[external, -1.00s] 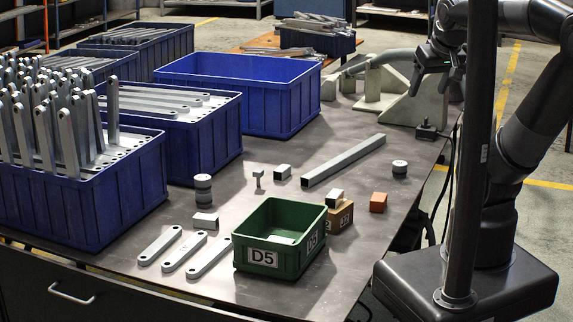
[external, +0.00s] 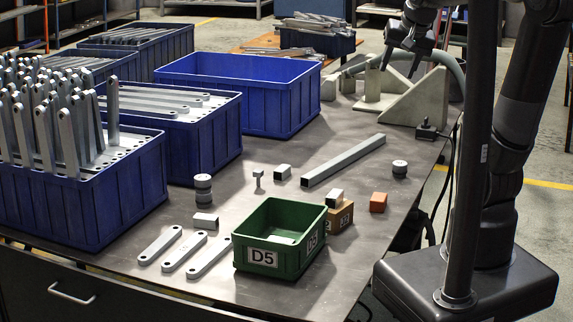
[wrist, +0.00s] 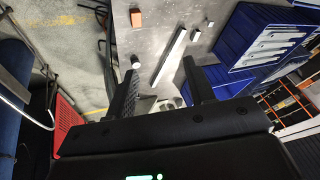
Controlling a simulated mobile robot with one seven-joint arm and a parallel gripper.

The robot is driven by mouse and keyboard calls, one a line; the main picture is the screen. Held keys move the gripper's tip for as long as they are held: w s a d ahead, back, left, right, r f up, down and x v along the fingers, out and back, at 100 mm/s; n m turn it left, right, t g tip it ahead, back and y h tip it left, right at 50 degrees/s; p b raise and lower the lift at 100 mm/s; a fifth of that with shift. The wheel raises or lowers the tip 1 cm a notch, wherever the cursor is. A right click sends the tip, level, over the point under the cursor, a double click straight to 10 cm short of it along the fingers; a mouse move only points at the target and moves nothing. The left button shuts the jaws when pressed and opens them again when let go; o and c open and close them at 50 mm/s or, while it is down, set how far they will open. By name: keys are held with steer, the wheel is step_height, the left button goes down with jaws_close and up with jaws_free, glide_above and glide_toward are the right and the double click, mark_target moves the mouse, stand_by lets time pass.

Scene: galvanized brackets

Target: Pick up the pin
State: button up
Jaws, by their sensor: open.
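The pin (external: 258,179) is a small grey piece with a wider head on a thin stem, standing upright on the metal table in the middle of the external view. I cannot make it out surely in the wrist view. My gripper (external: 399,68) is open and empty, above the far right part of the table, well away from the pin. Its two fingers (wrist: 160,72) stand apart in the wrist view with nothing between them held.
A long square bar (external: 343,161), a small grey block (external: 282,172), round stacked pieces (external: 203,188) and a green D5 bin (external: 264,275) surround the pin. Blue crates (external: 285,108) line the left and back. A pale angled bracket (external: 420,103) stands below my gripper.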

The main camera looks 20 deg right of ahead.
steer(key=w+a+f+m+y, duration=0.1)
steer(key=w+a+m, duration=0.15)
steer(key=w, duration=0.45)
steer(key=w+a+f+m, duration=0.1)
steer(key=w+m, duration=0.3)
steer(key=w, duration=0.3)
steer(key=m+g+y, duration=0.1)
steer(key=m+g, duration=0.1)
steer(key=m, duration=1.4)
glide_above(259, 170)
steer(key=s+d, duration=0.3)
steer(key=s, duration=0.1)
step_height(259, 170, down, 28)
steer(key=x, duration=0.5)
steer(key=shift+f, duration=0.35)
steer(key=shift+w+a+r+x, duration=0.1)
steer(key=shift+w+x, duration=0.05)
steer(key=shift+x, duration=0.8)
steer(key=shift+w+a+r+x, duration=0.1)
steer(key=shift+w+a+x, duration=0.05)
steer(key=shift+x, duration=0.85)
steer(key=shift+w+a+r+x, duration=0.1)
steer(key=shift+w+x, duration=0.1)
steer(key=shift+x, duration=0.75)
jaws_close()
